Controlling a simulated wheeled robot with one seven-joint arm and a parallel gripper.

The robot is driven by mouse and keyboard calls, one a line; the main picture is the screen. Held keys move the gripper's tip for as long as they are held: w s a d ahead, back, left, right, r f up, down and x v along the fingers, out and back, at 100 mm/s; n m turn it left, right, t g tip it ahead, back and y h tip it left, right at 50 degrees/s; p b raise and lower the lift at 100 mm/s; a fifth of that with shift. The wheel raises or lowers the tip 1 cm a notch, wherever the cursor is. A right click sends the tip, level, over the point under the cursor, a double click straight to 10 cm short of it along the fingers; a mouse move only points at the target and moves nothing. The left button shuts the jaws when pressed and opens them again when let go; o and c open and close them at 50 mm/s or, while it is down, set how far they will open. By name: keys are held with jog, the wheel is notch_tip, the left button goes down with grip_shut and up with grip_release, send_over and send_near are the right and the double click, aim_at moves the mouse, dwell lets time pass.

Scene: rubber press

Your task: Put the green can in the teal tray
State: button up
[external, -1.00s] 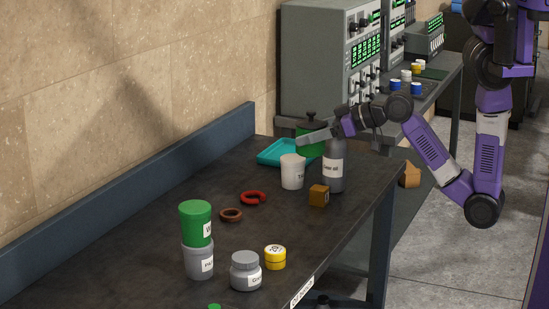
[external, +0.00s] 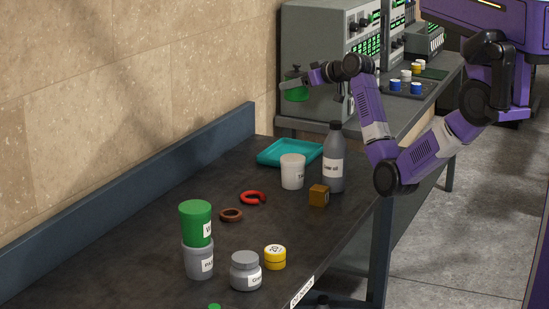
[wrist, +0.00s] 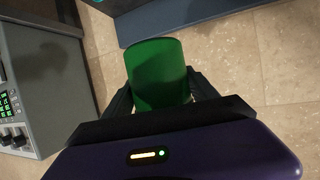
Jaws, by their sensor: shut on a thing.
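In the wrist view the green can (wrist: 158,75) sits between the two dark fingers of my gripper (wrist: 162,92). The teal tray (external: 272,158) lies empty on the far end of the dark table, below the can and apart from it.
A white cup (external: 292,172), a grey bottle (external: 333,165) and a brown cube (external: 319,195) stand near the tray. A green cup (external: 195,222) sits on a grey can (external: 198,260) at the front. Grey instrument cabinets (external: 315,50) stand behind the table.

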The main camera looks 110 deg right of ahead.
jog(key=s+d+b, duration=0.1)
jog(key=s+d, duration=0.3)
jog(key=d, duration=0.4)
jog(key=shift+n+t, duration=0.4)
jog(key=f, duration=0.7)
jog(key=w+d+f, duration=0.1)
jog(key=f, duration=0.7)
jog(key=w+f, duration=0.1)
jog(key=f, duration=0.6)
jog(key=shift+w+d+f, duration=0.1)
jog(key=shift+d+f, duration=0.1)
jog(key=shift+d, duration=0.1)
jog(key=shift+f, duration=0.2)
jog(key=o, duration=1.6)
jog(key=shift+o, duration=0.2)
jog(key=shift+r, duration=0.1)
jog(key=shift+r, duration=0.1)
jog(key=v, duration=1.2)
jog(key=shift+r+y, duration=0.25)
jog(key=shift+y, duration=0.05)
